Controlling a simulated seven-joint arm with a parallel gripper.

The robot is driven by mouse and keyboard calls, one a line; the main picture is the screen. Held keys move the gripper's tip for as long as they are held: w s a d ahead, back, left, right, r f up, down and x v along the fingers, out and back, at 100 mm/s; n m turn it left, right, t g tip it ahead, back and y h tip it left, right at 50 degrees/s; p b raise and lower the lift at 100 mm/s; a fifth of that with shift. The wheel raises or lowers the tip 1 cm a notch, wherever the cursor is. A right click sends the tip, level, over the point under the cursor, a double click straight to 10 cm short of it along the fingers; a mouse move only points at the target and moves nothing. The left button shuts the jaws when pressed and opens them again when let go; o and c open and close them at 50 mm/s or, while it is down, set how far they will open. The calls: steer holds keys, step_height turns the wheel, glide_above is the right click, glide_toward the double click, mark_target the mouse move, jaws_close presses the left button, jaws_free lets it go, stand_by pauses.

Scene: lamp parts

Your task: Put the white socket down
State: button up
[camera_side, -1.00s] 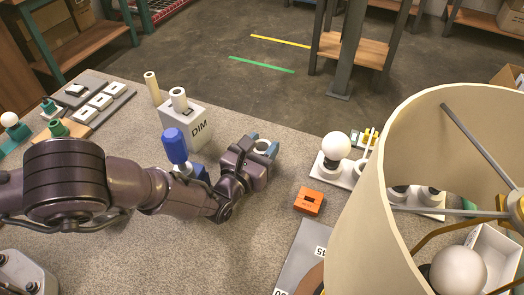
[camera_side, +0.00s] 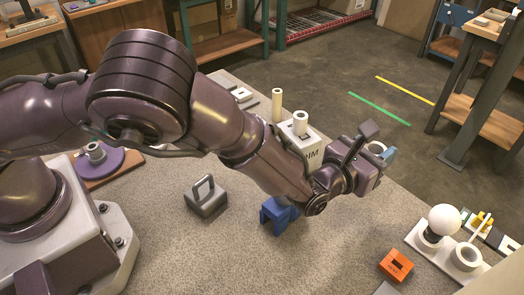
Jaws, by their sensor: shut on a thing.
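The white socket (camera_side: 376,147) is a small pale ring at the far end of my arm. My gripper (camera_side: 381,153) is shut on it, with blue fingertips at its right side. The gripper is to the right of the grey box marked DIM, near the table's far edge. I cannot tell whether the socket touches the table, as my gripper hides its lower part.
An orange block (camera_side: 397,265) lies nearer the camera. To its right is a white tray (camera_side: 433,256) with a white bulb (camera_side: 444,219) and a ring. The DIM box (camera_side: 300,138), a cream tube (camera_side: 277,105), a blue block (camera_side: 277,214) and a grey handled block (camera_side: 206,197) stand left.

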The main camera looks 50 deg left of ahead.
steer(key=a+r+n+y, duration=0.2)
steer(key=a+r+y, duration=0.1)
steer(key=a+r, duration=0.25)
steer(key=s+a+n+g+y, duration=0.1)
steer(key=s+a+n+y, duration=0.1)
steer(key=s+a, duration=0.35)
steer(key=s+a+n+g+y, duration=0.1)
steer(key=s+a+y, duration=0.2)
steer(key=a, duration=0.6)
steer(key=s+a+n+y, duration=0.2)
steer(key=s+a, duration=0.2)
steer(key=a, duration=0.4)
steer(key=shift+w+a+f+m+t+h, duration=0.4)
steer(key=shift+w+f+m+h, duration=0.6)
steer(key=shift+f, duration=1.8)
steer(key=shift+w+a+f+m+t+h, duration=0.4)
steer(key=shift+f+m+h, duration=0.65)
steer(key=shift+f+h, duration=1.35)
steer(key=shift+w+a+f+m+t+h, duration=0.2)
steer(key=shift+w+a+f+m+h, duration=0.55)
steer(key=shift+f, duration=2.5)
steer(key=shift+d+f+m+h, duration=0.1)
steer(key=shift+d+m+h, duration=0.1)
steer(key=shift+m+h, duration=0.1)
steer(key=o, duration=0.9)
